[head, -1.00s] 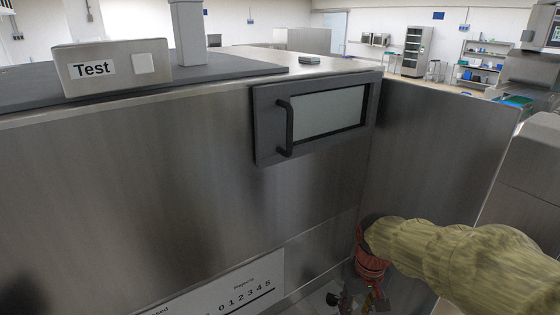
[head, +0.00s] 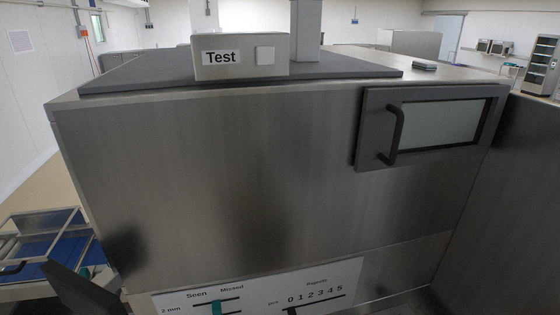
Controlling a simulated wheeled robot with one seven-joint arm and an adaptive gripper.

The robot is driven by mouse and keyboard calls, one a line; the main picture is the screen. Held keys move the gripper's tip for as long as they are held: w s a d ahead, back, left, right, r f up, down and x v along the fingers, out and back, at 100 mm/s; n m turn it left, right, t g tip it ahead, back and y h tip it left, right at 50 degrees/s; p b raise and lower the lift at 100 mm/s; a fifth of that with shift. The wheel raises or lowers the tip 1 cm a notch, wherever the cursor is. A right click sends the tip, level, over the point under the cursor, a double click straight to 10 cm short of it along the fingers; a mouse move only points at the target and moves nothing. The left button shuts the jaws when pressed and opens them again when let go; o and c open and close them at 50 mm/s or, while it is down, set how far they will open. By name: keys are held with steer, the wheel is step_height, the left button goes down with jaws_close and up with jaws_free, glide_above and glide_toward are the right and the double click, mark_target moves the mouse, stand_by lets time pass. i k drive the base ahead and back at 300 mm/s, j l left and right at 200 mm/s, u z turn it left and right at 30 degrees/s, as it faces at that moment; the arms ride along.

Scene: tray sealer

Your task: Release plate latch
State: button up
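I see no part that I can make out for certain as the plate latch. The tray sealer's steel housing (head: 240,180) fills the middle of the head view. A dark-framed door with a pale window (head: 440,122) sits at its upper right, with a black bar handle (head: 394,136) on its left side; the door looks shut. My gripper is out of the picture now.
A white panel (head: 250,292) with "Seen", "Missed" and "Rejects" markings and a teal slider (head: 217,308) is at the bottom. A frame with a blue surface (head: 60,248) stands at lower left. A steel side wall (head: 500,215) closes off the right. A small dark object (head: 424,66) lies on top.

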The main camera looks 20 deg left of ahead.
mark_target(88, 272)
steer(key=u, duration=0.9)
steer(key=j+u, duration=0.25)
steer(key=u, duration=0.15)
steer(key=j+u, duration=0.55)
steer(key=u, duration=0.3)
steer(key=j, duration=0.5)
steer(key=k+j, duration=0.1)
steer(key=j, duration=0.35)
steer(key=k+j+z, duration=0.1)
steer(key=j, duration=0.4)
steer(key=i+j, duration=0.75)
steer(key=i+l, duration=0.15)
steer(key=i, duration=0.2)
steer(key=i+l, duration=0.15)
steer(key=i, duration=0.25)
steer(key=z, duration=0.05)
